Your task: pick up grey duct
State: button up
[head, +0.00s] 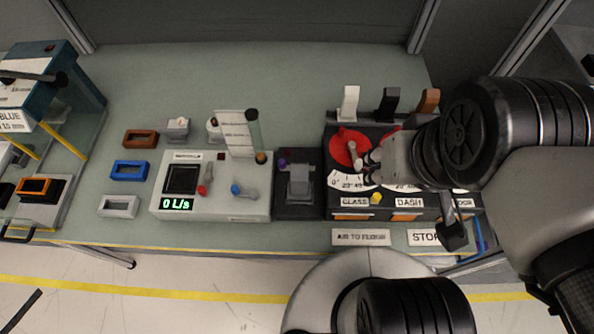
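A light grey, hollow rectangular piece (118,206) lies on the green table at the left, below a blue piece (130,170) and a brown piece (140,138) of like shape. A grey block-like part (300,182) stands on a black base in the middle. I cannot tell which of these is the grey duct. My gripper (368,168) is at the right, over the dark dashboard box by the red dial (345,146). Its fingertips are small and partly merge with the dial area, so its opening is unclear. No duct shows in it.
A grey flow panel (215,205) reading 0 L/s, with red and blue taps, stands between the loose pieces and the box. White, black and brown upright parts (388,105) rise behind the box. A blue-framed unit (65,85) stands far left. The table's back is clear.

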aim_at(299, 187)
jog(key=z, duration=0.45)
jog(key=k+j+z, duration=0.1)
jog(key=j+z, duration=0.15)
jog(key=j, duration=0.15)
jog(key=k+j+z, duration=0.15)
jog(key=j+z, duration=0.15)
jog(key=k+j+z, duration=0.25)
jog(key=j, duration=0.2)
jog(key=k+j, duration=0.15)
jog(key=j, duration=0.15)
jog(key=k+j, duration=0.1)
jog(key=j, duration=0.2)
